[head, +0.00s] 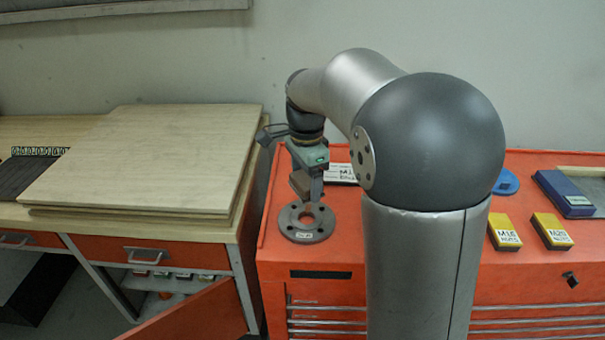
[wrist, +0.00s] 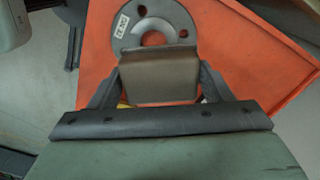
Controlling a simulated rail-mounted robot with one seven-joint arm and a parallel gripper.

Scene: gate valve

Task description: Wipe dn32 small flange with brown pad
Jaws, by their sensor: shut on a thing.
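The flange (head: 306,222) is a grey metal ring with bolt holes and a white label. It lies flat on the orange cabinet top, near its left front corner. My gripper (head: 306,186) is just above the flange and shut on a brown pad (head: 300,183). In the wrist view the brown pad (wrist: 160,75) sits between both fingers of my gripper (wrist: 157,88) and hides the near part of the flange (wrist: 127,42). Whether the pad touches the flange I cannot tell.
The orange cabinet (head: 340,250) also bears a labelled box (head: 340,173) behind the flange, two yellow-black boxes (head: 503,232) (head: 552,231), a blue disc (head: 506,182) and a blue case (head: 563,192). A wooden bench with stacked boards (head: 150,160) stands at left.

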